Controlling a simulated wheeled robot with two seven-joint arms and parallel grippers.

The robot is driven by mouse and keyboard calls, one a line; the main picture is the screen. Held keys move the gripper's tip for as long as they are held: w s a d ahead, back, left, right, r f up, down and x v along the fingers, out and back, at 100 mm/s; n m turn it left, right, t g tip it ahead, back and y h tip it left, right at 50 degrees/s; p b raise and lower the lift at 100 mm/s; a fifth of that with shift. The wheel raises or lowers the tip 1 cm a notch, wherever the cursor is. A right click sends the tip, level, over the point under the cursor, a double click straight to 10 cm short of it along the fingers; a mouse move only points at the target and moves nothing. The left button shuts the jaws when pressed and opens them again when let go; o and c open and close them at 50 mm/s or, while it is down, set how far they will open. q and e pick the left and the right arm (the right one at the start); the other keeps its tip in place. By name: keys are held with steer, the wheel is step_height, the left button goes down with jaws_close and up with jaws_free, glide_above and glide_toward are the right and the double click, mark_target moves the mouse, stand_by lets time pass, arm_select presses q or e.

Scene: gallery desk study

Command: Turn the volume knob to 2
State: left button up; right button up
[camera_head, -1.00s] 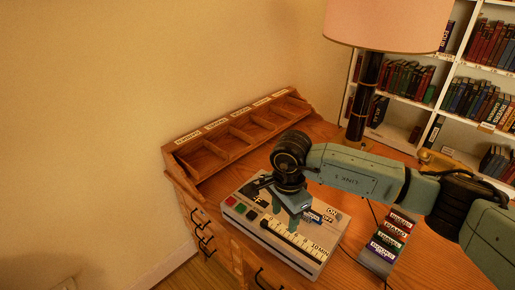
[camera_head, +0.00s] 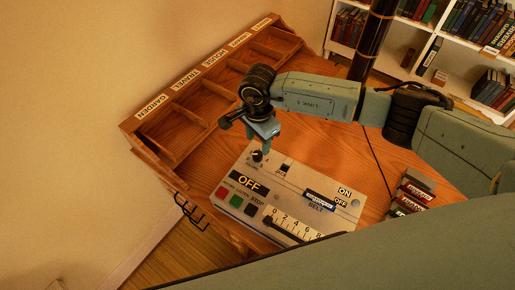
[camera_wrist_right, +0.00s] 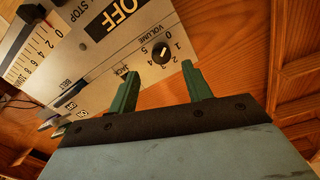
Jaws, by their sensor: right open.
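The volume knob (camera_wrist_right: 160,53) is a small black round knob with a pale pointer mark, ringed by numbers. In the right wrist view its mark points up and right, roughly toward the 1; the exact setting is hard to read. The knob also shows at the far left corner of the grey control panel (camera_head: 290,190). My right gripper (camera_wrist_right: 160,68) is open, its green fingertips apart on either side below the knob in the wrist view. In the head view the right gripper (camera_head: 264,146) hangs just above the knob; contact cannot be told. My left gripper is not in view.
The panel carries an OFF display (camera_head: 249,183), coloured buttons, a numbered slider scale (camera_head: 292,225) and a belt switch. A labelled wooden organizer (camera_head: 200,105) stands behind and left. Several labelled cartridges (camera_head: 412,190) stand right. A lamp post (camera_head: 372,40) rises behind my arm.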

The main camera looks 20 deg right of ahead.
mark_target(258, 154)
step_height(258, 154, down, 5)
steer(key=shift+r, duration=0.15)
steer(key=shift+w+f, duration=0.1)
steer(key=shift+f, duration=0.7)
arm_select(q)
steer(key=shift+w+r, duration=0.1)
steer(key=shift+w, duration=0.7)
arm_select(e)
steer(key=c, duration=1)
